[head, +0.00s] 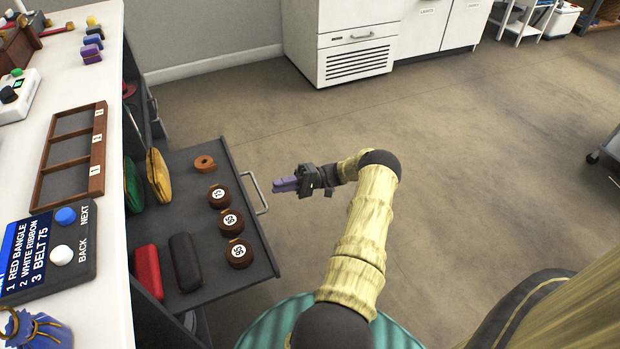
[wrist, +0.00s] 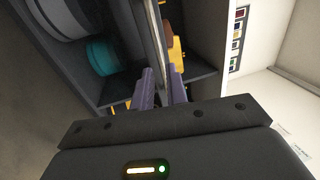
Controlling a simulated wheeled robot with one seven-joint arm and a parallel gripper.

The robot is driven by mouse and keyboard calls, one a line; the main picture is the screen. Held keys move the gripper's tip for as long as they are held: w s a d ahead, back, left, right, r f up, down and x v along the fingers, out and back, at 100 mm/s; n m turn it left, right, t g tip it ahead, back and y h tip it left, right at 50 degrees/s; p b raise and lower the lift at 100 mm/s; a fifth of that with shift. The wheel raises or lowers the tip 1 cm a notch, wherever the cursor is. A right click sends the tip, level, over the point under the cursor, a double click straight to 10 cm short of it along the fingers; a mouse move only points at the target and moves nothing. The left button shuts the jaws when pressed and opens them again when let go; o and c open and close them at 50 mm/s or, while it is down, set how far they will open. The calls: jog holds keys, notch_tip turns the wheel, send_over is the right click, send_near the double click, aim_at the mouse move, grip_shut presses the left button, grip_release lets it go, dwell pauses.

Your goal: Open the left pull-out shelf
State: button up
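A dark grey pull-out shelf (head: 190,296) stands drawn out from under the white counter, with a light metal bar handle (head: 263,207) on its outer edge. I cannot tell for sure whether it is the left one. My gripper (head: 275,185) has purple fingers and is just outside this handle, pointing at the shelf. In the wrist view my gripper (wrist: 165,85) shows its two fingers apart, with a pale bar (wrist: 157,35) running in line with the gap between them. Contact with the bar cannot be made out.
The shelf holds numbered brown rolls (head: 230,222), a copper-coloured ring (head: 204,163), a red case (head: 148,270), a black case (head: 186,262) and pouches (head: 158,176). The counter carries an order display (head: 40,255) and a wooden tray (head: 98,170).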

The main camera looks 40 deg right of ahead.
jog(key=b+v, duration=0.1)
jog(key=v, duration=0.9)
jog(key=shift+f, duration=0.1)
dwell(0.6)
